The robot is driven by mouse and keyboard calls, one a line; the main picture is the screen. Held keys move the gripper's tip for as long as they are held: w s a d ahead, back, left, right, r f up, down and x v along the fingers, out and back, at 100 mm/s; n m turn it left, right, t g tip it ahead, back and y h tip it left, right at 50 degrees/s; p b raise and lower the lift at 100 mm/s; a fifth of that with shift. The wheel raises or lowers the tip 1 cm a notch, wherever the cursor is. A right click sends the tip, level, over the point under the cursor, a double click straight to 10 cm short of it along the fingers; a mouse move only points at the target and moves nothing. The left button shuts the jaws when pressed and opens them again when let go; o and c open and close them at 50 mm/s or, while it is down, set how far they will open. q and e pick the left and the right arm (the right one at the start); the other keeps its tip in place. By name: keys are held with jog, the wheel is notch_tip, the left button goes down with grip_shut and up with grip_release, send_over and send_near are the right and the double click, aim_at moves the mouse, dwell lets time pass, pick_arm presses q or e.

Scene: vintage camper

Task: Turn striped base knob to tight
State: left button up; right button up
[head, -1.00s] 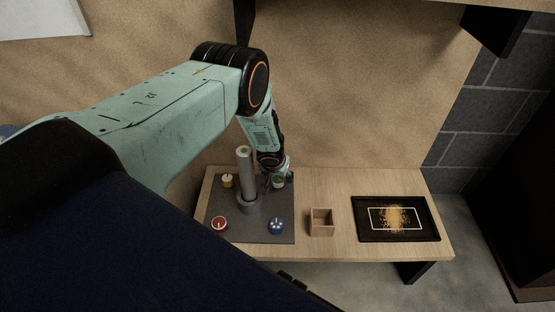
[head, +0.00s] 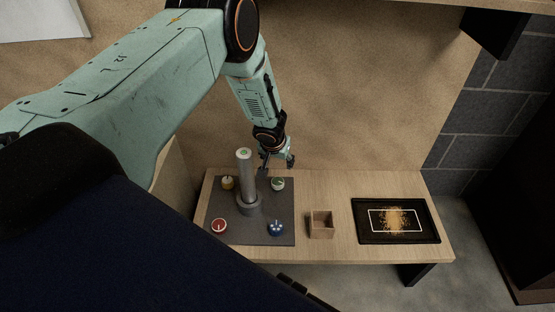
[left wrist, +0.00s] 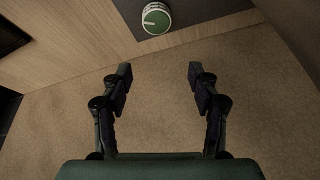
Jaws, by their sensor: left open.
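Several small knobs stand on a dark grey mat (head: 262,211) around a grey post (head: 246,178). The green knob (head: 278,184) is at the back right, the yellow knob (head: 227,183) at the back left, the red knob (head: 219,226) at the front left and the blue knob (head: 276,228) at the front right. In the left wrist view the green knob (left wrist: 156,18) has a pale pointer line and a pale base.
A small open wooden box (head: 321,224) stands right of the mat. A black tray (head: 398,238) with a white rectangle and golden grains lies farther right on the wooden table (head: 340,183). A tan wall rises close behind the table.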

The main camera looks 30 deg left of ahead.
pick_arm(q)
jog(key=n+g+y+p, duration=0.1)
jog(key=n+y+p, duration=0.1)
jog(key=n+p, duration=0.7)
send_over(278, 182)
jog(key=s+d, duration=0.2)
jog(key=f, duration=0.5)
jog(key=shift+w, duration=0.2)
jog(key=b+x, duration=0.5)
jog(key=shift+a+b, duration=0.1)
jog(key=shift+b, duration=0.3)
jog(key=c, duration=1.2)
